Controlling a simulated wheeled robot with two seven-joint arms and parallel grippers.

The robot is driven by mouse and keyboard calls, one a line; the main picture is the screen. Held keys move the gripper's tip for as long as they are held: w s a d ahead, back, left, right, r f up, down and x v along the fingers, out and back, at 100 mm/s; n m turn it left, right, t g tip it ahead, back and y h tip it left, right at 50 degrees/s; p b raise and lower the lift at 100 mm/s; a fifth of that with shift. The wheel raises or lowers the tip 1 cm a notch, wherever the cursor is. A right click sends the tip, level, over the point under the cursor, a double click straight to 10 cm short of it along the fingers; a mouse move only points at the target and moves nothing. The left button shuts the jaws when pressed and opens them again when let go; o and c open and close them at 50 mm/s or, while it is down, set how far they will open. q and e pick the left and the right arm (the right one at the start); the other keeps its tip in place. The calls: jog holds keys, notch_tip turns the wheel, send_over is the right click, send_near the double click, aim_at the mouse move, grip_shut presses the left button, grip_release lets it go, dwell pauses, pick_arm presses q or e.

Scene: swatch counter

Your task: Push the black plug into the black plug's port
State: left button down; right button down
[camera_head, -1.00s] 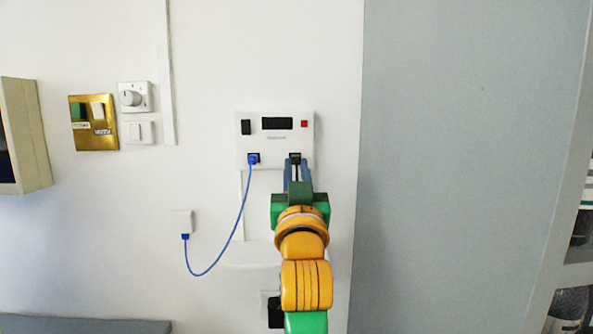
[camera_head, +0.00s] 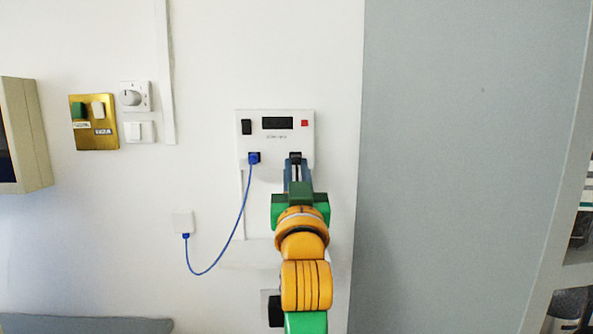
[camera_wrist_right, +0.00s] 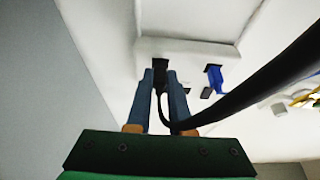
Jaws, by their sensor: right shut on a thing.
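My right gripper (camera_head: 296,174) is in front of the lower right of the white wall panel (camera_head: 304,138). It is shut on the black plug (camera_head: 295,156). The right wrist view shows the plug (camera_wrist_right: 160,78) between the two blue fingers, with a black cable looping below and up to the right. A dark patch on the panel, seemingly the plug's port (camera_wrist_right: 180,61), lies just beyond the plug and is partly hidden. I cannot tell how far the plug is in. My left gripper is not in view.
A blue plug (camera_head: 254,158) sits in the panel left of my gripper. Its blue cable (camera_head: 233,236) hangs to a white wall box (camera_head: 183,223). The panel has a black switch (camera_head: 246,127), dark display (camera_head: 277,123) and red button (camera_head: 304,123). A grey surface stands at right.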

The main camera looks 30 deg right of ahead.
dwell(0.4)
jog(key=shift+w+d+p, duration=0.25)
jog(key=shift+w+p, duration=0.05)
jog(key=shift+w, duration=0.1)
dwell(0.4)
jog(key=c, duration=0.7)
grip_release()
jog(key=b+v, duration=0.3)
jog(key=v, duration=0.4)
